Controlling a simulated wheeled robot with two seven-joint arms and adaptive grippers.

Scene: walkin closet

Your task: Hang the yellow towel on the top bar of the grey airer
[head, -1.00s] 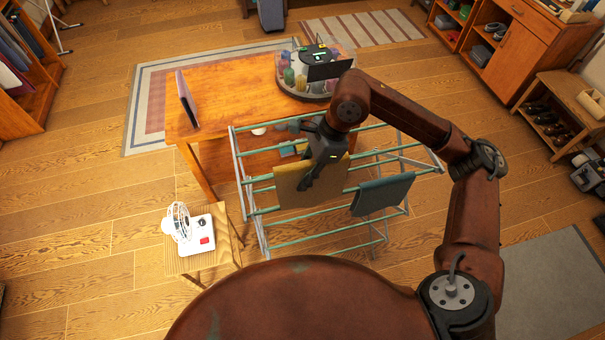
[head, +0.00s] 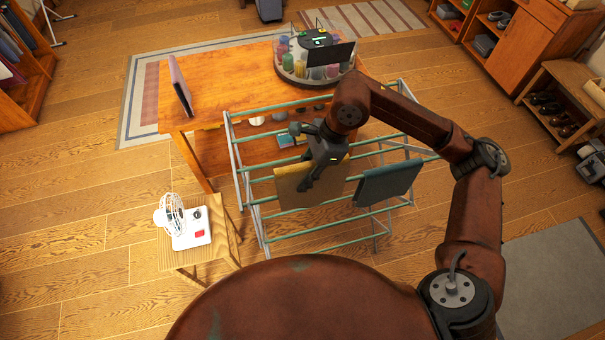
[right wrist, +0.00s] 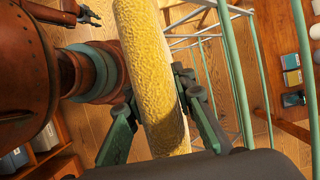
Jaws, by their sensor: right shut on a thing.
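The yellow towel (head: 292,193) hangs folded over the near side of the grey airer (head: 236,160) in the head view. My right gripper (head: 308,184) is shut on the towel from above. In the right wrist view the towel (right wrist: 152,65) runs as a thick fold between the fingers (right wrist: 165,115). The airer's green bars (right wrist: 237,70) stand to the right of the towel there, with a gap in view. In the head view I cannot tell whether a bar carries the towel. My left gripper (right wrist: 90,14) shows small at the wrist view's top left, its fingers apart.
A teal cloth (head: 388,183) hangs on the airer, right of the towel. Behind is a wooden table (head: 225,85) with a clear round container (head: 315,65) and an upright panel (head: 181,86). A white fan (head: 188,228) sits on a stool at left. The left floor is open.

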